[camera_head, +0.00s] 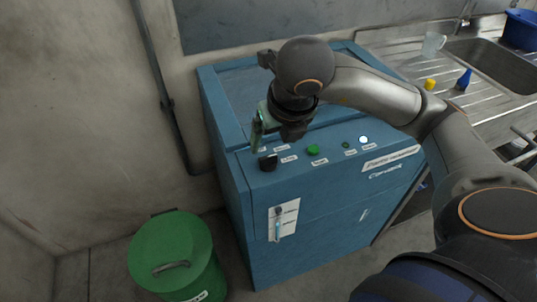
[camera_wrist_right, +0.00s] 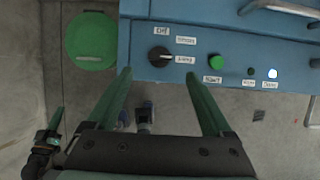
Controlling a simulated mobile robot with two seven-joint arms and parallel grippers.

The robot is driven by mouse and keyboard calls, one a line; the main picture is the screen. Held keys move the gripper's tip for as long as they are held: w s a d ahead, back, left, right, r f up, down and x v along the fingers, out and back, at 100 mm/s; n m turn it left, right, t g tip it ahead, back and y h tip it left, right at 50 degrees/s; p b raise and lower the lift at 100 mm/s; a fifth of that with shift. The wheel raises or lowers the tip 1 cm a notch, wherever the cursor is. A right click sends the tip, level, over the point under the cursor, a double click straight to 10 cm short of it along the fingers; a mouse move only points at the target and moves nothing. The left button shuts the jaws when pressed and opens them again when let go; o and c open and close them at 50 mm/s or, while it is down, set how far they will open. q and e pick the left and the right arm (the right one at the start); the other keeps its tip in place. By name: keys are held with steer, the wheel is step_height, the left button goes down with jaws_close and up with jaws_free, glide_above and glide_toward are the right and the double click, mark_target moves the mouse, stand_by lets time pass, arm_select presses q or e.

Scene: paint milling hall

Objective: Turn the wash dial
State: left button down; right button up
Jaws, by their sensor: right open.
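The wash dial (camera_head: 268,162) is a black knob at the left end of the blue machine's sloped control strip. It also shows in the right wrist view (camera_wrist_right: 157,58), with small labels around it, one reading "Off" (camera_wrist_right: 162,31). A light mark on the knob seems to point right, towards the lower right label. My right gripper (camera_head: 263,127) is open and empty, near the dial in the head view. In the right wrist view its two green fingers (camera_wrist_right: 158,77) are spread wide, with the dial just beyond and between their tips.
A green button (camera_head: 313,150), a small dark green light (camera_head: 346,145) and a lit white light (camera_head: 364,139) sit right of the dial on the blue machine (camera_head: 310,215). A green lidded bin (camera_head: 170,245) stands at left. A steel sink (camera_head: 490,60) is at right.

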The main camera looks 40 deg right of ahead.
mark_target(268, 157)
steer(key=x, duration=0.8)
steer(key=shift+f, duration=0.2)
jaws_close()
stand_by(0.4)
